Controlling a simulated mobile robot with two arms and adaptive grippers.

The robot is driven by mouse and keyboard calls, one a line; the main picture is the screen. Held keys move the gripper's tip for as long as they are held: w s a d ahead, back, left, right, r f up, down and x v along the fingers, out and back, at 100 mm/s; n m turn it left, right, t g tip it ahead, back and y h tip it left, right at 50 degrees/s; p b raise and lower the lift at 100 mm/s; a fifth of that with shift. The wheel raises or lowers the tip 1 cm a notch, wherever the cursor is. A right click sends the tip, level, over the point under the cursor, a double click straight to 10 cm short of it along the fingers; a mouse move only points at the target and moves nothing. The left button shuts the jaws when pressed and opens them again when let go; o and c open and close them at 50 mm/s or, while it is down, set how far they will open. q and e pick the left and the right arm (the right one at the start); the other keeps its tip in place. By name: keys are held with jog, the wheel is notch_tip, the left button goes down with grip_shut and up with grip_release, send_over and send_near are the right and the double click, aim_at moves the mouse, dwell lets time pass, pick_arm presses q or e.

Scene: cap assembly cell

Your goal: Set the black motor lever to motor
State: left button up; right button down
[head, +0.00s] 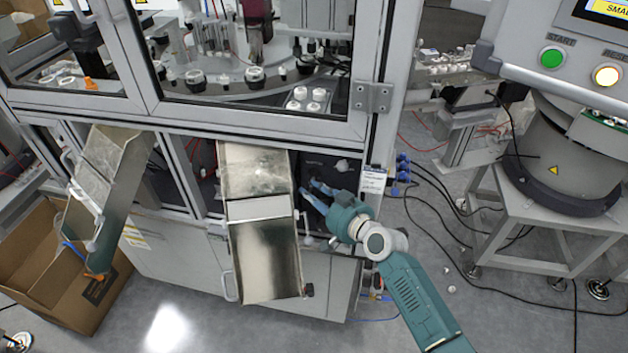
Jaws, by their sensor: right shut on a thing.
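My right gripper (308,190) reaches in from the lower right, with its blue fingers at a dark panel (318,168) on the front of the machine, just right of the middle metal chute. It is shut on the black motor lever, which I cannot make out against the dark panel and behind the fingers. The lever's position cannot be read from here. My left gripper is not in view.
A metal chute (262,255) stands close to the left of my right gripper. A second chute (112,165) slopes towards a cardboard box (40,285). A white labelled plate (373,181) and blue connectors (403,172) are close on the right. Cables cross the floor.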

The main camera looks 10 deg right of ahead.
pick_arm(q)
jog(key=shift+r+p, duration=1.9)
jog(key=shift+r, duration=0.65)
pick_arm(e)
jog(key=shift+s+a+r+m+g, duration=0.15)
jog(key=shift+m+g, duration=0.15)
jog(key=shift+g, duration=0.25)
jog(key=shift+s+a+r+m+g, duration=0.1)
jog(key=shift+m+g, duration=0.2)
jog(key=shift+g, duration=0.25)
jog(key=c, duration=1.6)
grip_release()
jog(key=shift+c, duration=0.2)
jog(key=shift+o, duration=0.6)
jog(key=shift+w+r, duration=0.15)
jog(key=shift+r, duration=0.05)
jog(key=shift+w+d+r, duration=0.1)
jog(key=shift+w+r, duration=0.05)
jog(key=shift+s+d+r, duration=0.2)
jog(key=shift+s+d, duration=0.1)
jog(key=shift+s, duration=0.05)
jog(key=v, duration=1.1)
jog(key=shift+s+f, duration=0.2)
jog(key=shift+f, duration=0.05)
